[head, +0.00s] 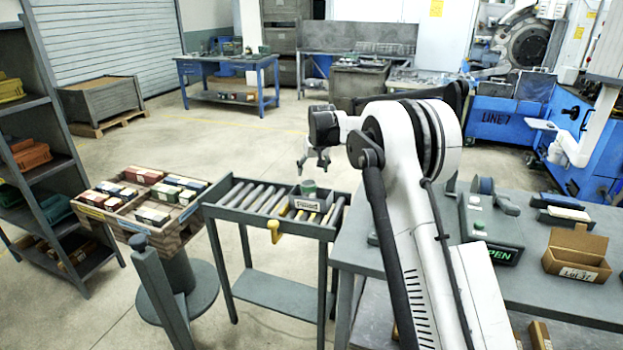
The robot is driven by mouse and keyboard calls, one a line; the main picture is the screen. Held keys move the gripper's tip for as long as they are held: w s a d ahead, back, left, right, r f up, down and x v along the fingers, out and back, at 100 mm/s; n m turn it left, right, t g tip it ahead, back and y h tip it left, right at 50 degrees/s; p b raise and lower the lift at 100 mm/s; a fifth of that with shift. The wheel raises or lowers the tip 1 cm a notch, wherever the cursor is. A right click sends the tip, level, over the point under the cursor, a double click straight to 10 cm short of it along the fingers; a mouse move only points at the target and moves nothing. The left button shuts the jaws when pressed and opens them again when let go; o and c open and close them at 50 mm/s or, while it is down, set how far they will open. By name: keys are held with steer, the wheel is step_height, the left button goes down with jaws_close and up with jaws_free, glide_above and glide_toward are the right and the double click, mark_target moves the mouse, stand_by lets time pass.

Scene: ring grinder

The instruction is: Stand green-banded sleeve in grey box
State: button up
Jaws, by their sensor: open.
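A green-topped sleeve (308,187) stands upright at a small grey box (306,205) with a white label, on the roller table. Its lower part is hidden behind the box's front wall, and it appears to be inside the box. My gripper (313,170) is open above the sleeve, fingers pointing down. A small gap shows between the fingertips and the sleeve's top, and nothing is held.
The grey roller table (262,222) has raised side rails and a yellow handle (273,228). A tray (172,238) of coloured boxes stands left. The workbench (510,262) at right carries a cardboard box (577,254) and a green-lit unit (490,228).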

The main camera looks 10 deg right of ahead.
steer(key=s+r+t, duration=0.1)
steer(key=s+r, duration=0.9)
steer(key=s, duration=0.4)
steer(key=s+r, duration=0.9)
steer(key=s, duration=0.4)
steer(key=s+f, duration=0.3)
steer(key=s, duration=0.8)
steer(key=s+f+t, duration=0.1)
steer(key=s+f, duration=0.1)
steer(key=s, duration=0.8)
steer(key=s+f+m, duration=0.1)
steer(key=s+f, duration=0.2)
steer(key=s, duration=0.8)
steer(key=shift+s+a+f+t, duration=0.2)
steer(key=shift+s+f+t, duration=0.1)
steer(key=shift+s+f, duration=0.05)
steer(key=shift+f+b, duration=0.8)
steer(key=shift+b, duration=0.05)
